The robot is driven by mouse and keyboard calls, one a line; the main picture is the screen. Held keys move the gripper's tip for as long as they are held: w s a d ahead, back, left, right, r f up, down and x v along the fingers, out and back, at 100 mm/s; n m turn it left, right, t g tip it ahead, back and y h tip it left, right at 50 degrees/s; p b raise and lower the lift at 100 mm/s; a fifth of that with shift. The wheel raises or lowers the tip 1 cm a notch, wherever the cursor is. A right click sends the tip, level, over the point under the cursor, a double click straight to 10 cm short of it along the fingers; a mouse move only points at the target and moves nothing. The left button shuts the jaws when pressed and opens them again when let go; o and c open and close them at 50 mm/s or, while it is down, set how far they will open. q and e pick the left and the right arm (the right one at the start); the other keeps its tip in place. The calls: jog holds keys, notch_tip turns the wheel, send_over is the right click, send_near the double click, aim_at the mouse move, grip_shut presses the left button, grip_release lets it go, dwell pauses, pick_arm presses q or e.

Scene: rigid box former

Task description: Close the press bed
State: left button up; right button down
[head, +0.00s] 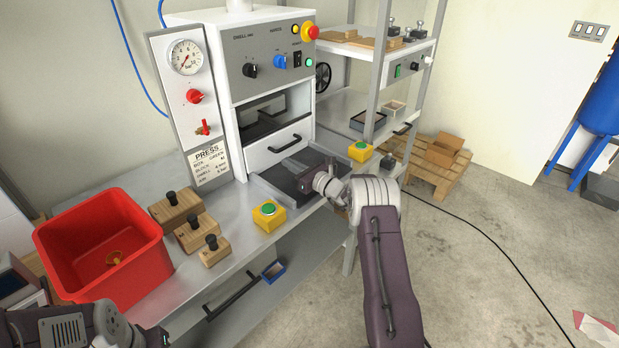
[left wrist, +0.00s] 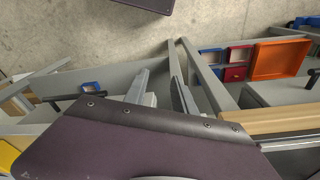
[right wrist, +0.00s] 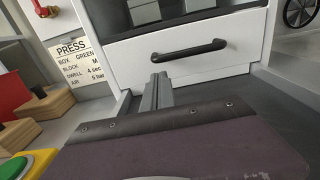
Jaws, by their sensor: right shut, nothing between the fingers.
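The white press (head: 270,60) stands at the back of the bench. Its white front panel with a black bar handle (head: 285,143) sits below a dark opening (head: 265,117); the panel (right wrist: 190,62) and handle (right wrist: 190,50) fill the right wrist view. A dark recessed surface with a grey rim (head: 262,186) lies in front of it. My right gripper (right wrist: 157,92) is shut and empty, its tips in front of the panel, below and left of the handle, with no clear contact. My left gripper (left wrist: 162,92) is open and empty, low at the left; its fingertips are hidden in the head view.
Two yellow button boxes with green buttons (head: 268,215) (head: 361,150) stand at the bench front. Wooden blocks with black knobs (head: 180,208) and a red bin (head: 100,245) are to the left. A shelf rack (head: 375,60) stands right; a pallet (head: 435,170) lies on the floor.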

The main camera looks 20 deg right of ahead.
jog(key=v, duration=0.7)
jog(key=shift+d, duration=0.1)
jog(key=shift+s+f, duration=0.15)
